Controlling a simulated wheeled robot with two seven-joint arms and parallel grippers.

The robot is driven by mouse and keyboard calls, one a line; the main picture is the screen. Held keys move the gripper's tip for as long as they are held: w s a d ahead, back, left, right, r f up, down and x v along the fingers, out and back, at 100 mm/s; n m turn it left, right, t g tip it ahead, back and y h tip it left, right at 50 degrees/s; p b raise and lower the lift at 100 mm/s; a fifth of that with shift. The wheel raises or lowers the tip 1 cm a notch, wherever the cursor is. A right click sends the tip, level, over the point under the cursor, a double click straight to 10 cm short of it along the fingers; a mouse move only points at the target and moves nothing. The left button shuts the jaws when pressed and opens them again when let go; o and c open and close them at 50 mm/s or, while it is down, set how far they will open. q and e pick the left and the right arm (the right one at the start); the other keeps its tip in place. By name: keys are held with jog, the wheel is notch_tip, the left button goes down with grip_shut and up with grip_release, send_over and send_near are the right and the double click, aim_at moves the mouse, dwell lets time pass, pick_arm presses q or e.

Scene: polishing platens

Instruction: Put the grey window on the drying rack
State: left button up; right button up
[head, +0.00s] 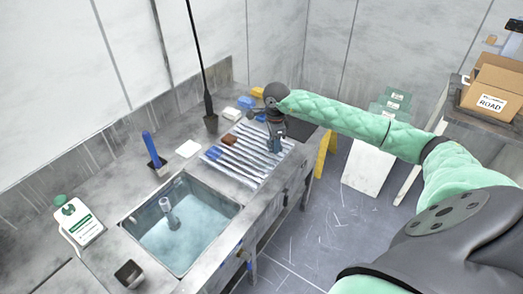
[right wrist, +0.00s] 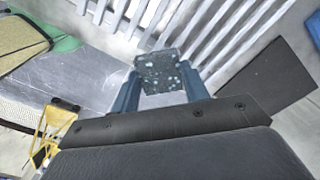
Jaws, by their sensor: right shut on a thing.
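The grey window (right wrist: 158,72) is a small, square, dark grey piece with pale specks. My right gripper (right wrist: 157,86) is shut on it, with one blue finger on each side. In the head view my right gripper (head: 276,145) points down over the right part of the drying rack (head: 245,158), a row of pale parallel slats on the counter. The slats also show beyond the piece in the right wrist view (right wrist: 190,25). I cannot tell whether the piece touches the rack. In the head view the gripper hides it. My left gripper is not in view.
A brown block (head: 229,140) and a blue piece (head: 214,153) are at the rack's left side. A sink (head: 180,225) with water is in front. A dark flat plate (right wrist: 265,82) lies beside the rack. White, blue and yellow blocks stand behind.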

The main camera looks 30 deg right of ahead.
send_over(262, 157)
jog(key=f, duration=0.2)
jog(key=shift+s+d+f, duration=0.1)
jog(key=shift+s+f, duration=0.15)
jog(key=shift+f, duration=0.15)
jog(key=shift+w+f, duration=0.2)
jog(key=shift+w, duration=0.05)
notch_tip(262, 157, down, 4)
jog(key=shift+r+b, duration=0.2)
jog(key=shift+b, duration=0.1)
jog(key=shift+f, duration=0.25)
jog(key=o, duration=1)
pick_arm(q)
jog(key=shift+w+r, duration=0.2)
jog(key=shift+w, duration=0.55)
pick_arm(e)
jog(key=shift+o, duration=0.2)
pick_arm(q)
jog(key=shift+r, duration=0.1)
